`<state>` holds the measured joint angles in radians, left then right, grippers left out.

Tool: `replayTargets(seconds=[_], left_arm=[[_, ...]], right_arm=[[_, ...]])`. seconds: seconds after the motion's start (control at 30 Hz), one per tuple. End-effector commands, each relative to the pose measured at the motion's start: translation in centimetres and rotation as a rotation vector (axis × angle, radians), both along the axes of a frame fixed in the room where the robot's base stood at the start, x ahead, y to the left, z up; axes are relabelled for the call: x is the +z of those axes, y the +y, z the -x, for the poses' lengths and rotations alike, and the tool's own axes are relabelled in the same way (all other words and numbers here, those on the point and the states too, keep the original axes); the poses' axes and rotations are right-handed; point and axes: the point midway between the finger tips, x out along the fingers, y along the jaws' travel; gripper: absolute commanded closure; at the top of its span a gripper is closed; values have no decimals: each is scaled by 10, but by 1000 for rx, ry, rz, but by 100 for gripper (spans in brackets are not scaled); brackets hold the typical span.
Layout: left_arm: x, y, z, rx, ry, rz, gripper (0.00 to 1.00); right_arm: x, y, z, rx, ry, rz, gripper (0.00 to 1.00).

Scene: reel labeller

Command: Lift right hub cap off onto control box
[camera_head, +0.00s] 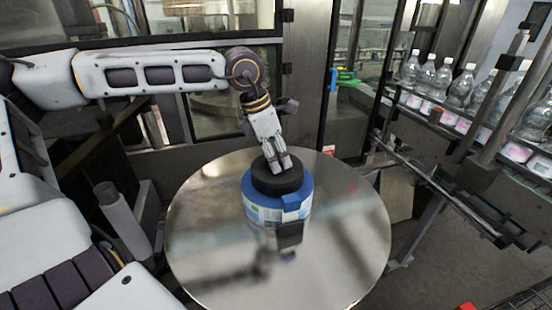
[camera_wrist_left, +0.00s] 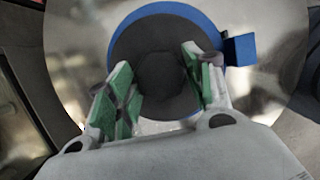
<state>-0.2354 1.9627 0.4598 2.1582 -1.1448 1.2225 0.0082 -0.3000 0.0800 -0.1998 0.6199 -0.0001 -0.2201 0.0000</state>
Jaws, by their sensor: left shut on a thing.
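The black round hub cap (camera_head: 277,180) sits at the top of a blue-rimmed labelled reel (camera_head: 262,213) on a shiny round table; I see no clear gap between cap and reel. My left gripper (camera_head: 279,163) reaches down onto the cap from above. In the left wrist view its green-padded fingers (camera_wrist_left: 158,68) stand on both sides of the dark raised middle of the cap (camera_wrist_left: 158,30), shut on it. The blue reel rim (camera_wrist_left: 205,22) shows around the cap there. I cannot make out a control box. My right gripper is not in view.
The round metal table (camera_head: 345,225) has free room around the reel. A blue tab (camera_head: 296,202) juts from the reel's front, with a dark block shape below it that may be a reflection. Clear bottles (camera_head: 443,75) stand on a conveyor at the right. A machine frame stands behind.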

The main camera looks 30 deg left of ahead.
Motion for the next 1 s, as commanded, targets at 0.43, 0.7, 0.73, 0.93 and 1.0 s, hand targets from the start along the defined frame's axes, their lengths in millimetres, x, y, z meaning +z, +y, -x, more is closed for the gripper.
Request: replayTargets(seconds=[0.43, 0.7, 0.73, 0.93, 1.0], left_arm=[[63, 0, -1, 1, -6, -3, 77], [118, 0, 0, 0, -6, -2, 77], [123, 0, -1, 1, -5, -3, 77], [154, 0, -1, 0, -3, -2, 77], [161, 0, 0, 0, -3, -2, 77]], right_arm=[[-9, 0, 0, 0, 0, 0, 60], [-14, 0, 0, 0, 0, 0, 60], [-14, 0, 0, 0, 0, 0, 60], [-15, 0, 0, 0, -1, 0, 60], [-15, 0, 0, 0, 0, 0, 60]])
